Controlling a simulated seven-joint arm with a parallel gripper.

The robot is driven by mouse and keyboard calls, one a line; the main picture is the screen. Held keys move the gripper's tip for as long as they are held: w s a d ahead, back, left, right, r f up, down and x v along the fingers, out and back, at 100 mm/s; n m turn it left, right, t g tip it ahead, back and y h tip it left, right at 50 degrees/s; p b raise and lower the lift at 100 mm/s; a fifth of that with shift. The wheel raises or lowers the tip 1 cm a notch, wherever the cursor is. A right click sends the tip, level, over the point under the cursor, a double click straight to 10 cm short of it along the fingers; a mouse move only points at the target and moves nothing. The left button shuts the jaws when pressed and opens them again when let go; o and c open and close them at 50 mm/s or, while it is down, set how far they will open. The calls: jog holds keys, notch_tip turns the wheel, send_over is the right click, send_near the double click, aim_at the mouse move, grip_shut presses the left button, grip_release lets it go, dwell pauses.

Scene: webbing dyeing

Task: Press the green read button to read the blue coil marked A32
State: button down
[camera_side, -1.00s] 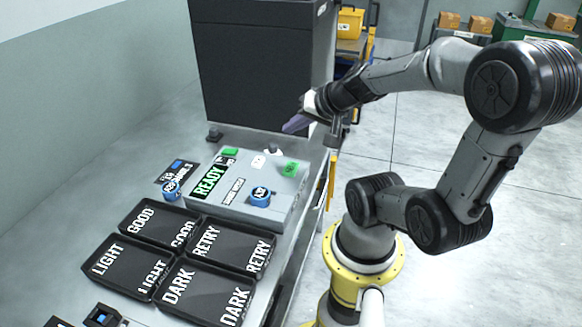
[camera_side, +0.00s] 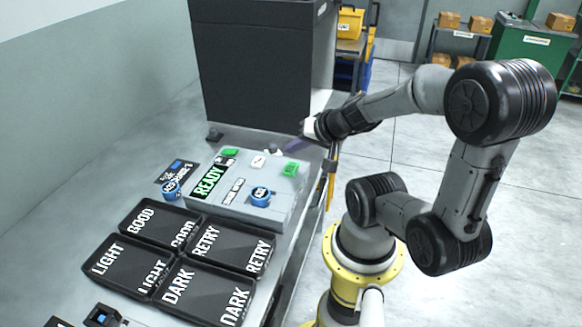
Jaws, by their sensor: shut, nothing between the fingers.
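A light grey reader box (camera_side: 240,213) stands on the bench with a display (camera_side: 209,182) reading READY. A blue coil (camera_side: 260,197) sits on the front right of its top; its label is too small to read surely. A green piece (camera_side: 291,169) is at the box's right rear, and another green piece (camera_side: 230,153) is at its left rear. I cannot tell which is the read button.
A second blue coil (camera_side: 171,191) stands left of the box by a dark label plate. Black trays marked GOOD (camera_side: 150,203), RETRY (camera_side: 262,262), LIGHT (camera_side: 92,273) and DARK (camera_side: 205,308) lie in front. A tall dark cabinet (camera_side: 255,70) stands behind.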

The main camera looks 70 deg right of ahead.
aim_at(286, 165)
jog(key=shift+f, duration=1.45)
jog(key=shift+f, duration=0.15)
dwell(0.9)
jog(key=shift+f, duration=0.3)
jog(key=shift+f, duration=0.45)
dwell(0.9)
jog(key=shift+r, duration=0.85)
jog(key=shift+r, duration=0.1)
jog(key=shift+r, duration=2.45)
